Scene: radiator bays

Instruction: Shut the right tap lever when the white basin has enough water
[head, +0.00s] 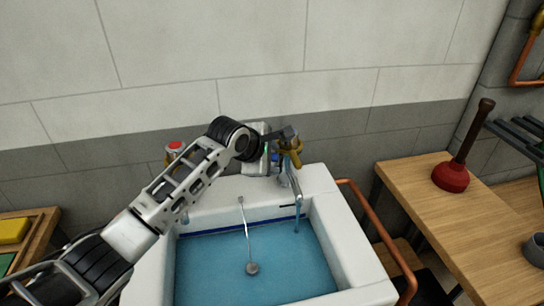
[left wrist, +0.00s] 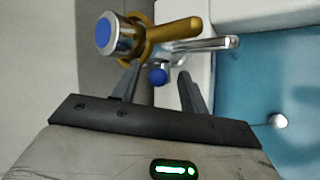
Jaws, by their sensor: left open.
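The white basin (head: 350,262) holds blue water (head: 205,275). The water's back edge lies close to a dark blue line (head: 240,226) on the inner wall. The right tap (head: 293,172), brass and chrome with a blue cap, has a thin stream of water (head: 297,215) below its spout. In the left wrist view the right tap lever ends in a blue knob (left wrist: 158,75). My left gripper (left wrist: 157,72) is open, with one finger on each side of this knob; contact cannot be told. In the head view my left gripper (head: 278,147) partly hides the tap. My right gripper is not in view.
A red-topped tap (head: 175,146) stands at the basin's left, behind my left arm. A plug (head: 252,268) hangs on a thin chain. A copper pipe (head: 375,225) runs along the basin's right side. A plunger (head: 452,176) stands on the wooden bench (head: 425,190).

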